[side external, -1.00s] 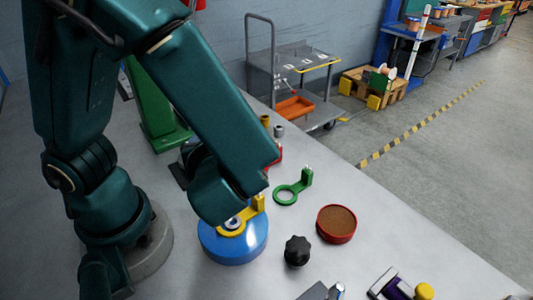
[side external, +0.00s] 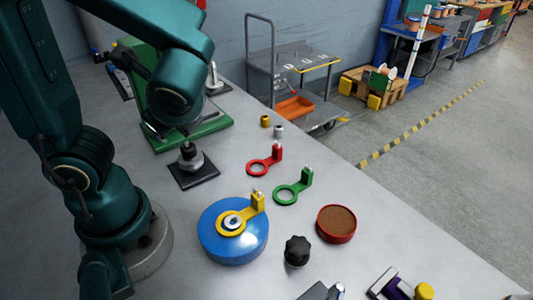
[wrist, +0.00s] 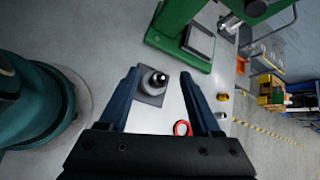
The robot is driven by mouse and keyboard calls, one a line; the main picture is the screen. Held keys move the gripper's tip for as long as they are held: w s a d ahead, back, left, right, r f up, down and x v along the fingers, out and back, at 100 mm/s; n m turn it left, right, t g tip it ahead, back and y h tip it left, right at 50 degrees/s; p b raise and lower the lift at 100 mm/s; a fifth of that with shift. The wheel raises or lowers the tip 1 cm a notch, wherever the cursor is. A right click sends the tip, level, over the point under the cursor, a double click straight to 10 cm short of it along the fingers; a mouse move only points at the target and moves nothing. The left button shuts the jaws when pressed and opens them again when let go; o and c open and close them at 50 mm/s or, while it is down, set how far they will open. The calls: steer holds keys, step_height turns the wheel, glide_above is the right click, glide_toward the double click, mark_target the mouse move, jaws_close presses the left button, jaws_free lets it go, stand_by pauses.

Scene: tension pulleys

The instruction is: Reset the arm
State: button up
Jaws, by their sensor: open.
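My gripper (wrist: 160,88) is open and empty in the wrist view, its two dark blue fingers spread apart above the table. Between and beyond the fingers is a grey post on a dark square base (wrist: 153,82); the same post stands left of centre in the side view (side external: 192,165). In the side view my gripper's fingers are not clearly visible. The yellow ring bracket (side external: 238,218) lies on the blue disc (side external: 216,246). The red ring bracket (side external: 265,164) and the green ring bracket (side external: 291,191) lie on the table to the right.
A green stand (side external: 199,130) is at the back of the table. A black knob (side external: 297,251), a red round tub (side external: 336,224) and small yellow and grey cylinders (side external: 279,131) are also on it. A cart (side external: 305,62) stands beyond the table edge.

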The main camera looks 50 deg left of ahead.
steer(key=w+d+r+n+t+h, duration=0.1)
steer(key=d+n+t+h, duration=0.3)
steer(key=d+n+h, duration=0.5)
steer(key=d+n, duration=0.1)
steer(key=n, duration=0.4)
steer(key=shift+w+d+r+t+h, duration=0.2)
steer(key=shift+w+r+t+h, duration=0.1)
steer(key=shift+w+r, duration=0.05)
